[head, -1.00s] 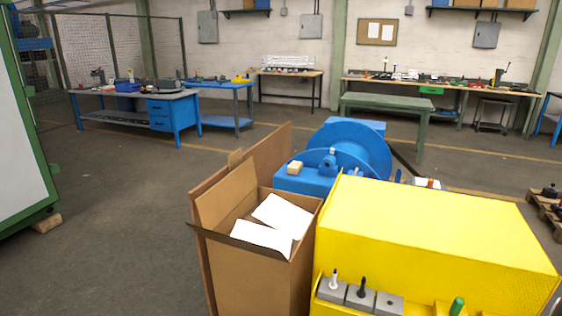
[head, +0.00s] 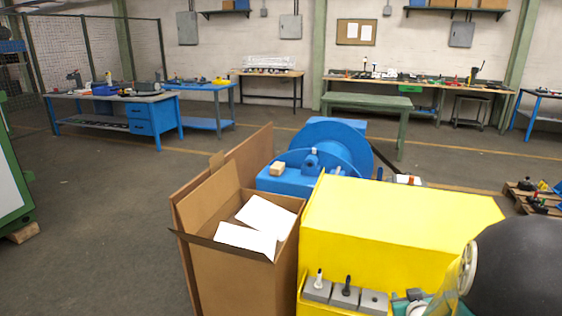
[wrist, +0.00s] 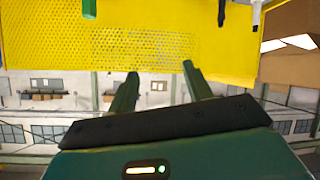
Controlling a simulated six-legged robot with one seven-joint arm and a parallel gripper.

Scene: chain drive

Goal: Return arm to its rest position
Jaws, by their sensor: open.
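My gripper (wrist: 160,70) shows in the wrist view with its two dark green fingers apart and nothing between them. A yellow perforated panel (wrist: 145,42) lies beyond the fingertips. In the head view, a dark rounded part of my arm (head: 520,268) fills the lower right, in front of the right end of the yellow cabinet (head: 395,220). The gripper itself cannot be made out there.
An open cardboard box (head: 235,285) with white sheets stands left of the yellow cabinet. Blue machinery (head: 330,145) is behind it. Grey blocks (head: 343,298) with tools sit on the cabinet's front ledge. Open floor (head: 100,225) lies to the left.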

